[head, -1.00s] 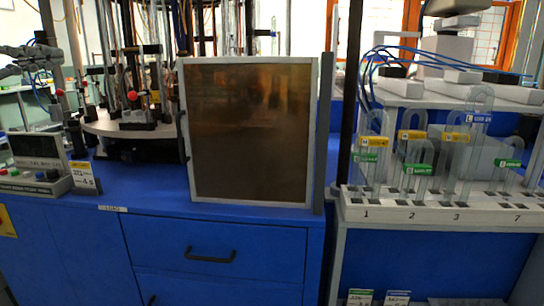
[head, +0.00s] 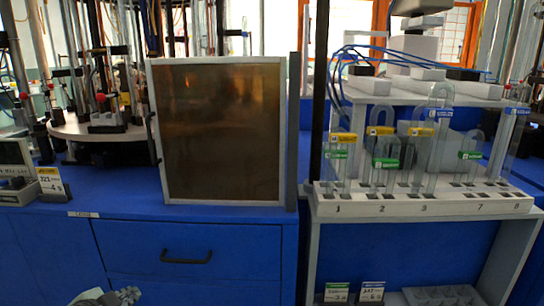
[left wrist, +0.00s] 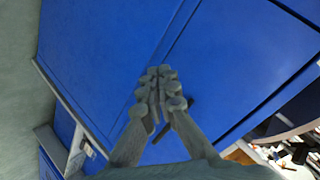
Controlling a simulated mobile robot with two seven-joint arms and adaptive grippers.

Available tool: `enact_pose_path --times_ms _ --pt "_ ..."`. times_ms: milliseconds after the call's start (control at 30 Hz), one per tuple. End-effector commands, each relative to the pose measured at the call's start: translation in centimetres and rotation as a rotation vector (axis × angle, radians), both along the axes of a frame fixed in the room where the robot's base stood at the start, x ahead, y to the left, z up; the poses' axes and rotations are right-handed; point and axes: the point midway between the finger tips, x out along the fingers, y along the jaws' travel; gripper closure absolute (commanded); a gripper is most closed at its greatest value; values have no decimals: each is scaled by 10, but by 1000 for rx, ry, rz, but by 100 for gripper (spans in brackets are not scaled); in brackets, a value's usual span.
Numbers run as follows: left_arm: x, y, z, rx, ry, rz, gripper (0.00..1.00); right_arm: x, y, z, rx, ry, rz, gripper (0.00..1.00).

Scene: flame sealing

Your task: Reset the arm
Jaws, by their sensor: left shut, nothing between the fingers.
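My left gripper (head: 126,295) shows at the bottom left of the head view, low in front of the blue cabinet (head: 190,236). In the left wrist view its grey fingers (left wrist: 159,82) are together and empty. Behind them are the blue cabinet front and a dark handle; I cannot tell whether they touch it. Most of the left arm is out of the head view. My right gripper is in neither view.
A framed brown panel (head: 218,130) stands on the cabinet. At right, a white numbered rack (head: 395,205) holds several labelled glass tubes. At left are a round platform (head: 92,128) with rods and a control box (head: 16,188).

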Motion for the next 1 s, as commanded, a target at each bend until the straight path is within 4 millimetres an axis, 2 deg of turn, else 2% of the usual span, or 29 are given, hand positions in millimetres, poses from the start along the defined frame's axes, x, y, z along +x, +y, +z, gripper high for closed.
enact_pose_path --times_ms 33,100,167,200,300,400,500,600,667,733,1000 --pt "-22 -8 -36 -56 71 64 100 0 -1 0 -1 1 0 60" --pt "-52 -14 -77 -110 166 160 100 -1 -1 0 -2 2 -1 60" --pt "-82 -20 -110 -154 250 243 100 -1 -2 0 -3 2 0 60" --pt "-103 -24 -131 -179 305 299 100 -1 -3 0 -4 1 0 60" --pt "-156 -34 -173 -232 437 430 100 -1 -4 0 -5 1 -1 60" --pt "-202 -45 -201 -268 544 536 100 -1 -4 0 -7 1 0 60" --pt "-235 -52 -218 -288 617 611 100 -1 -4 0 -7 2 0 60" --pt "-253 -57 -226 -297 659 651 100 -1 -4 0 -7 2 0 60" --pt "-258 -58 -228 -298 670 663 100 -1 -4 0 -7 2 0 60" --pt "-260 -58 -229 -299 674 667 100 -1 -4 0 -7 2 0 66" --pt "-259 -58 -229 -299 672 664 100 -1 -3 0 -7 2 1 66"
